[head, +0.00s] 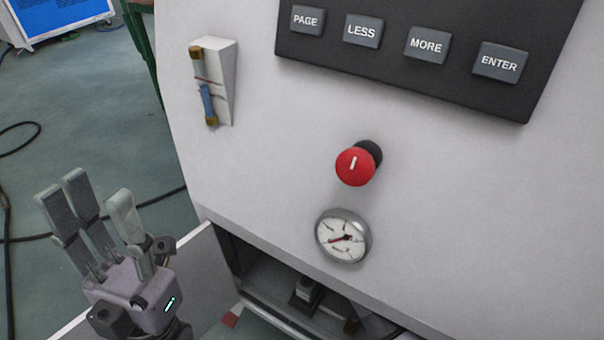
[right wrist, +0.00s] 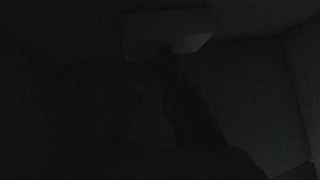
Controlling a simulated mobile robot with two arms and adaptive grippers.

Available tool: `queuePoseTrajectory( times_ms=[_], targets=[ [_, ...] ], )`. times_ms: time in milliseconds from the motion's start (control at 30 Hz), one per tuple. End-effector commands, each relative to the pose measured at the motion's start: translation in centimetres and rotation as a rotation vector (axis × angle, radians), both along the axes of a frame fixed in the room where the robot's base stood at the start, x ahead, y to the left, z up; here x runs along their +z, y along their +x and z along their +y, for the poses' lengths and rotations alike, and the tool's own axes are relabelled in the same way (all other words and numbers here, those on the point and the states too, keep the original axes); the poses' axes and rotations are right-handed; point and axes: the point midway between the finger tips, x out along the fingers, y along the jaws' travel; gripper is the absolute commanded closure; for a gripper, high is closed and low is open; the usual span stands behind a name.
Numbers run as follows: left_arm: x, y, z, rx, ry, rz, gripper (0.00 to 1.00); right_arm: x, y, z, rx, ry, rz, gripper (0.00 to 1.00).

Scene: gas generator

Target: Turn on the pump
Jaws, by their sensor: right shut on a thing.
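A red round knob (head: 354,167) with a short white line, slightly tilted from upright, is on the light grey machine panel (head: 270,150). A round pressure gauge (head: 343,236) with a red needle is below it. My left gripper (head: 94,194) is at the lower left in the head view, fingers up, spread and empty, apart from the panel. My right gripper is outside the head view. The right wrist view is nearly black; a dark finger-like shape of my right gripper (right wrist: 172,66) reaches up to a dim pale block (right wrist: 165,30). Details there are hidden.
A dark keypad (head: 400,75) with PAGE, LESS, MORE and ENTER buttons is above the knob. A blue sight tube (head: 207,103) is at the panel's left. Below the panel is an open dark compartment (head: 270,285). Black cables (head: 25,240) lie on the green floor.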

Motion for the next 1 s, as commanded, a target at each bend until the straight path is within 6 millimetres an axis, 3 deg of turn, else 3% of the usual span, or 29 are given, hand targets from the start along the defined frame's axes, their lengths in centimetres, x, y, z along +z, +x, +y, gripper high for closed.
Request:
queuePoseTrajectory(
  times_ms=[367,400,700,1000],
  targets=[
    [0.0,-0.1,0.02,0.0,-0.001,0.01,0.6,0.0,0.0,0.01,0.0,0.01,0.01,1.0],
    [0.0,-0.1,0.02,0.0,0.0,0.01,0.6,0.0,0.0,0.01,0.0,0.01,0.009,0.88],
    [0.0,-0.09,0.0,-0.001,0.0,0.011,0.6,0.02,0.01,0.0,-0.001,0.008,0.008,0.68],
    [0.14,-0.11,0.06,0.001,-0.001,0.006,0.6,0.03,0.01,-0.02,-0.001,0.008,0.008,0.68]
  ],
)
